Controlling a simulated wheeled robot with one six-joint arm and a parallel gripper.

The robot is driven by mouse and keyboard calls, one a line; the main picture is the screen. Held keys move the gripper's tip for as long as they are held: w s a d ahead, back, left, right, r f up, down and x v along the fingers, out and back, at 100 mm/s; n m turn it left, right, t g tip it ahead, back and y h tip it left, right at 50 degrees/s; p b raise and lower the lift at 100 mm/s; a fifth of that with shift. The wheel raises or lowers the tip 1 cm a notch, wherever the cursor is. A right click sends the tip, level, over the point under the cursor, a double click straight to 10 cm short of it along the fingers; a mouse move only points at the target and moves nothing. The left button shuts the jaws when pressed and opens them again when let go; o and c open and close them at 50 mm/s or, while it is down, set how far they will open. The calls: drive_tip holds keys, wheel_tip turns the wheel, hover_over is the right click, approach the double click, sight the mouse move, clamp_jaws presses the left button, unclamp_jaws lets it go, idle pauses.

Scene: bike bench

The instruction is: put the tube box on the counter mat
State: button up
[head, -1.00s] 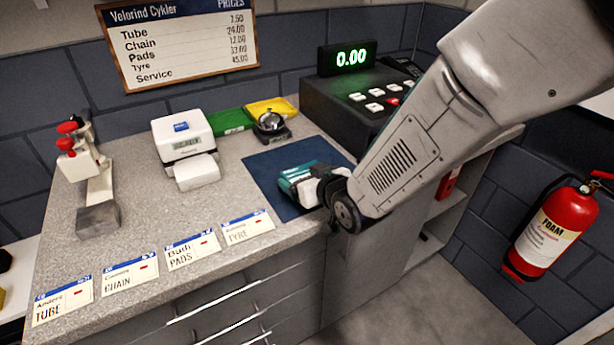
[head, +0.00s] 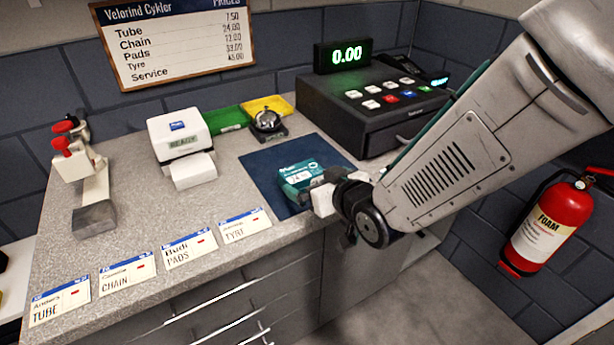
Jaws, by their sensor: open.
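The tube box (head: 299,176), a small teal box with a white label, lies on the dark blue counter mat (head: 262,170), toward the mat's front right part. My gripper (head: 322,196) is at the right front of the box, over the counter's front edge. Its white fingers are open and close to the box; I cannot tell whether they still touch it. My wrist and arm reach in from the right and hide the mat's right corner.
A cash register (head: 380,105) stands behind the mat. Several labelled cards (head: 190,251) line the counter's front. A clamp-like tool (head: 90,180) is at far left. A fire extinguisher (head: 548,222) hangs at right.

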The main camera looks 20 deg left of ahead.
drive_tip(key=v, duration=0.5)
drive_tip(key=shift+d, duration=0.1)
drive_tip(key=d+r+m+g+h, duration=0.1)
drive_tip(key=d+r+m+h, duration=0.25)
drive_tip(key=d, duration=0.85)
drive_tip(key=d+r+m+g+h, duration=0.1)
drive_tip(key=d+r+m+h, duration=0.3)
drive_tip(key=d, duration=0.9)
drive_tip(key=s+d+r+m+g+h, duration=0.1)
drive_tip(key=s+d+g, duration=0.1)
drive_tip(key=s+d, duration=0.4)
drive_tip(key=s+d+r+m+g+h, duration=0.1)
drive_tip(key=s+d, duration=0.5)
drive_tip(key=s, duration=0.6)
drive_tip(key=r+g+h, duration=0.1)
drive_tip(key=g, duration=0.1)
drive_tip(key=shift+d+r+g, duration=0.15)
drive_tip(key=shift+d+g, duration=0.15)
drive_tip(key=shift+d, duration=0.05)
